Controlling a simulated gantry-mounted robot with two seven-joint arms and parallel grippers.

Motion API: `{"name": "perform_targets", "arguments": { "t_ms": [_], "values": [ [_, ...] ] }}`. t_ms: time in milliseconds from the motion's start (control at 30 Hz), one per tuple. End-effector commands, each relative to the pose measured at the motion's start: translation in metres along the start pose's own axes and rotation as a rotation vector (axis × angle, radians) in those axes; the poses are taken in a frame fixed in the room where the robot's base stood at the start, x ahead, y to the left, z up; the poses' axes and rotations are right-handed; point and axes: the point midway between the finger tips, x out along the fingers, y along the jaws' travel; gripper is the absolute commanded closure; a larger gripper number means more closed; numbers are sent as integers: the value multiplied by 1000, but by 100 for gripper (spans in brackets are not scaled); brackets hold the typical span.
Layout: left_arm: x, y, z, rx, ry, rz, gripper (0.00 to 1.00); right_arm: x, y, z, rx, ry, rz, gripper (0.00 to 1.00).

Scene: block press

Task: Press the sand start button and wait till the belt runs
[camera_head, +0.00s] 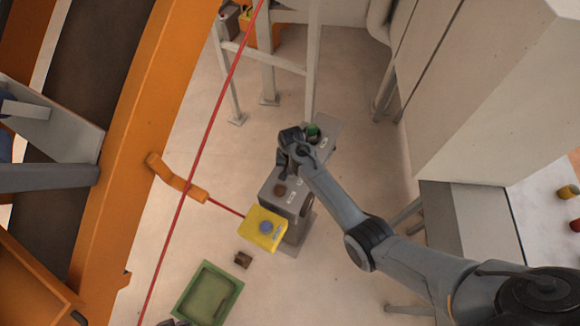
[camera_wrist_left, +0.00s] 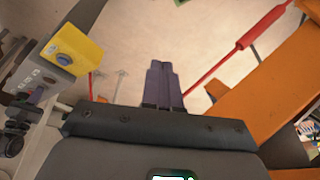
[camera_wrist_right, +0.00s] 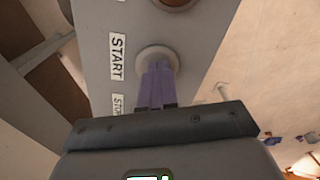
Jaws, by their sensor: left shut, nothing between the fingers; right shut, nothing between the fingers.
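In the head view a grey control panel (camera_head: 298,200) stands in the middle, with a brown round button (camera_head: 280,190) and a green button (camera_head: 313,131). My right gripper (camera_head: 282,172) is over the panel, shut and empty. In the right wrist view its fingertips (camera_wrist_right: 158,64) lie over a button with a pale ring (camera_wrist_right: 157,52), beside a START label (camera_wrist_right: 118,57). The fingers hide most of this button; I cannot tell whether it is pressed in. My left gripper (camera_wrist_left: 163,66) is shut and empty, away from the panel. A dark belt (camera_head: 95,55) runs along the left; its motion cannot be told.
A yellow box (camera_head: 259,236) with a blue button sits at the panel's near end. A red cable (camera_head: 208,130) crosses the head view beside the orange frame (camera_head: 150,100). A green tray (camera_head: 231,296) lies on the floor. Open floor (camera_head: 345,80) shows beyond the panel.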

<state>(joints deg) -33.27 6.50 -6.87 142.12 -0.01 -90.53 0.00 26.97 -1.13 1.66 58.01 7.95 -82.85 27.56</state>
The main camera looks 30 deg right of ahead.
Motion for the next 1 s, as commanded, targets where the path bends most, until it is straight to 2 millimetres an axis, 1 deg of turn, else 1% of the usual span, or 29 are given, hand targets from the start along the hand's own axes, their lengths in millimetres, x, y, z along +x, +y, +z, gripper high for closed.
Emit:
{"name": "perform_targets", "arguments": {
  "t_ms": [33, 167, 300, 333, 367, 600, 700, 833, 1000],
  "values": [
    [-8, 0, -3, -1, 1, 1, 100, -2, 7, 2, 7, -9, 11, 100],
    [-25, -1, -9, -1, 2, 1, 100, -19, 4, 1, 5, -7, 8, 100],
    [-46, -1, -15, -1, 1, 0, 100, -42, 0, 0, 1, -3, 2, 100],
    [-46, -1, -16, -1, 2, 0, 100, -45, -1, -1, 0, -1, 1, 100],
    [-40, -1, -14, 0, 6, 0, 100, -46, 0, -1, -1, 1, 0, 100],
    [-30, -3, -9, 7, -2, -6, 100, -94, -2, -2, -2, 3, -2, 100],
    [-28, -4, -8, 10, -3, -8, 100, -110, -2, -1, -2, 2, -2, 100],
    [-25, -4, -8, 11, -3, -9, 100, -125, -3, -2, -2, 2, -2, 100],
    [-24, -4, -7, 11, -2, -9, 100, -135, -3, -1, -2, 0, -2, 100]
  ]
}}
